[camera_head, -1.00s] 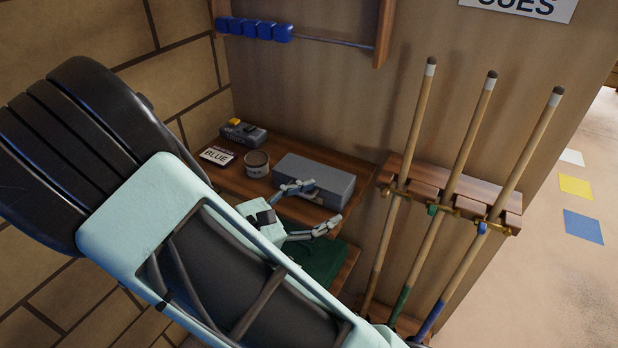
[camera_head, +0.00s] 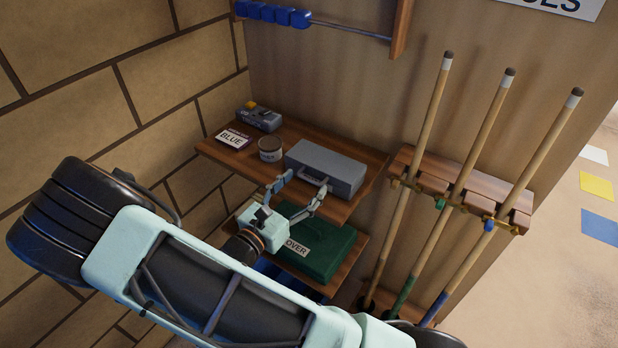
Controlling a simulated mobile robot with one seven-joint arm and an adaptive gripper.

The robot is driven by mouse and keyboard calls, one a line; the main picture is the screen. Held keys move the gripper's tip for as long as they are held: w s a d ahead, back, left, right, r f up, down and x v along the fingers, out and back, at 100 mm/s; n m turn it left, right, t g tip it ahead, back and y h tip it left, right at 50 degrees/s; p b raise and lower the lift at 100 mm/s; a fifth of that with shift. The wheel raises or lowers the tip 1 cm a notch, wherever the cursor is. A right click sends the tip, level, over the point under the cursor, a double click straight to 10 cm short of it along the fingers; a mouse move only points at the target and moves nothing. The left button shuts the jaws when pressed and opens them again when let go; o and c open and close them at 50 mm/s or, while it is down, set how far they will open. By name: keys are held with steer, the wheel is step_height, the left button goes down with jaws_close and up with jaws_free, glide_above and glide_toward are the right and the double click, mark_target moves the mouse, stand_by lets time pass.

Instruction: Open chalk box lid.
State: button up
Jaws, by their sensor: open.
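The chalk box seems to be the grey case (camera_head: 328,163) on the upper wooden shelf, with its lid shut and a handle on its front side. My gripper (camera_head: 305,178) is open and empty at the front of the case. Its two fingers point toward the case, one near the left front corner and one near the handle. I cannot tell whether a fingertip touches it.
On the upper shelf (camera_head: 222,154) stand a round tin (camera_head: 270,150), a card reading BLUE (camera_head: 233,139) and a grey device (camera_head: 259,117). A folded green cover (camera_head: 325,247) lies on the lower shelf. Cues (camera_head: 468,160) stand in a rack at right.

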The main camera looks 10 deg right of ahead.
mark_target(321, 168)
steer(key=shift+x, duration=1.4)
steer(key=shift+c, duration=0.4)
steer(key=c, duration=1.3)
steer(key=shift+r, duration=0.1)
